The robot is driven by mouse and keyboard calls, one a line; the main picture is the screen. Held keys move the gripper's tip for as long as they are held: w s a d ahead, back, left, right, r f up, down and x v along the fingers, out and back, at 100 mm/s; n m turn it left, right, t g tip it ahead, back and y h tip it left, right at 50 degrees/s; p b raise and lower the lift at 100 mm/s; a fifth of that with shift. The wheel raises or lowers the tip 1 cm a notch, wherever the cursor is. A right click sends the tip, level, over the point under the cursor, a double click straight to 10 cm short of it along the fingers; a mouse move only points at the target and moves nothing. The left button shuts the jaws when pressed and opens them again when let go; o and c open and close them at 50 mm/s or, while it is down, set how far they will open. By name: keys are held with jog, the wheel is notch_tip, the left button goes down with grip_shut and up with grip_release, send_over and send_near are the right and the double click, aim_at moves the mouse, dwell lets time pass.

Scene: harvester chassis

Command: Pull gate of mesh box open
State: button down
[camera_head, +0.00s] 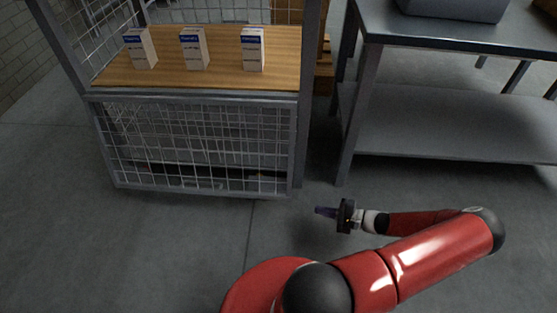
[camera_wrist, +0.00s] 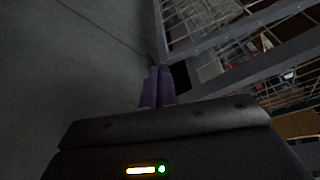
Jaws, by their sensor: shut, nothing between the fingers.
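The mesh box (camera_head: 303,120) stands at the left, with a grey metal frame and a wooden shelf on top. Its gate, a wire-mesh panel in a grey frame (camera_head: 198,194), fills the lower front below the shelf. I cannot tell whether it sits flush or slightly ajar. My gripper (camera_head: 318,210) is low over the floor, right of the gate's lower right corner and apart from it. In the wrist view, the two purple fingers (camera_wrist: 158,72) are together and empty, with mesh and frame bars (camera_wrist: 235,35) beyond them to the right.
Several small white-and-blue cartons (camera_head: 193,50) stand on the wooden shelf (camera_head: 220,72). A metal table (camera_head: 450,110) with a lower shelf stands to the right of the box. The floor (camera_head: 150,250) in front of the gate is clear.

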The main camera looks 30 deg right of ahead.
jog(key=w+a+r+n+g+h+p, duration=0.15)
jog(key=a+r+n+g, duration=0.25)
jog(key=r, duration=0.6)
jog(key=w+a+r+n+g+h+p, duration=0.15)
jog(key=a+r+n+g, duration=0.3)
jog(key=r, duration=0.65)
jog(key=w+a+r+n+g+h, duration=0.3)
jog(key=a+r+g, duration=0.15)
jog(key=r, duration=0.55)
jog(key=s+a+r+n+t+h+p, duration=0.1)
jog(key=s+a+r+t, duration=0.1)
jog(key=a+r, duration=0.3)
jog(key=s+a+r+n+t+h, duration=0.1)
jog(key=s+a+r+n, duration=0.1)
jog(key=s+a+r, duration=0.3)
jog(key=s+a+r+n+t+h+p, duration=0.1)
jog(key=a+r, duration=0.4)
jog(key=r, duration=0.5)
jog(key=s+n+t, duration=0.1)
jog(key=s, duration=0.1)
jog(key=shift+s+t+p, duration=0.3)
jog(key=shift+s, duration=0.1)
